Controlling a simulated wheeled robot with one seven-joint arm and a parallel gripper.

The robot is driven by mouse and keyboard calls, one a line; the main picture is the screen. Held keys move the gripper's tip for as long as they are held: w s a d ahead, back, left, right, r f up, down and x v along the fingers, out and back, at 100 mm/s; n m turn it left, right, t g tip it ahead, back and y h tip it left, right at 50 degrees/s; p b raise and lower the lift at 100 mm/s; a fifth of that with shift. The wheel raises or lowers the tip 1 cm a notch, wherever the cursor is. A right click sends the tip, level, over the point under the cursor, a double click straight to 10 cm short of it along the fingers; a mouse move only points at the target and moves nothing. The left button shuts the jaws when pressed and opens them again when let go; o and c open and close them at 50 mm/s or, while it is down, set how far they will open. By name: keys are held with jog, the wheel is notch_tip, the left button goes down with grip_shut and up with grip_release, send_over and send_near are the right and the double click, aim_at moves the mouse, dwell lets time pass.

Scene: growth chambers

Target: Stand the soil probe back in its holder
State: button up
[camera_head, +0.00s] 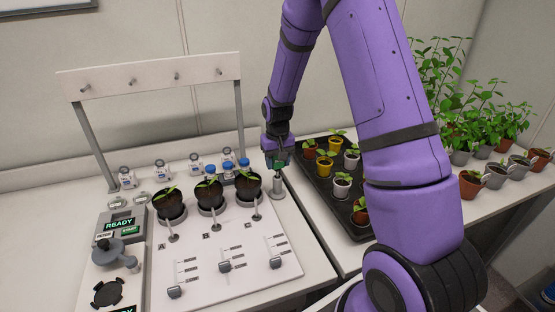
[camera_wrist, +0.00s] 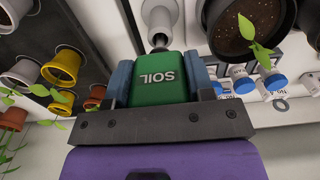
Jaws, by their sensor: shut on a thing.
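The soil probe has a green block handle marked SOIL, seen upside down in the wrist view (camera_wrist: 160,78). My gripper (camera_wrist: 162,72) is shut on that handle, with one blue-grey finger on each side. In the head view my gripper (camera_head: 277,160) points down at the right edge of the white panel. The holder, a short grey cylinder (camera_head: 278,187), stands directly under it. In the wrist view the holder (camera_wrist: 158,14) lies just beyond the handle, in line with it. The probe's lower part is mostly hidden; I cannot tell how deep it sits in the holder.
Potted seedlings A, B and C (camera_head: 210,218) stand left of the holder, the nearest close by. Blue-capped vials (camera_head: 228,165) stand behind them. A black tray (camera_head: 345,228) of small pots lies to the right. A peg rack (camera_head: 150,75) rises behind.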

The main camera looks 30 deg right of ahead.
jog(key=shift+f, duration=0.75)
jog(key=o, duration=1.1)
notch_tip(320, 180, up, 10)
jog(key=shift+f, duration=0.1)
jog(key=shift+s+a+r, duration=0.1)
jog(key=shift+r, duration=0.7)
jog(key=s+a+r+n+t, duration=0.1)
jog(key=s+a+r+t, duration=0.15)
jog(key=s+r, duration=0.75)
jog(key=s+a+r+n+t, duration=0.1)
jog(key=s+a+r, duration=0.3)
jog(key=s+r, duration=0.6)
jog(key=s+a+r+t, duration=0.1)
jog(key=s, duration=1)
jog(key=shift+a+t, duration=0.25)
jog(key=shift+t, duration=0.1)
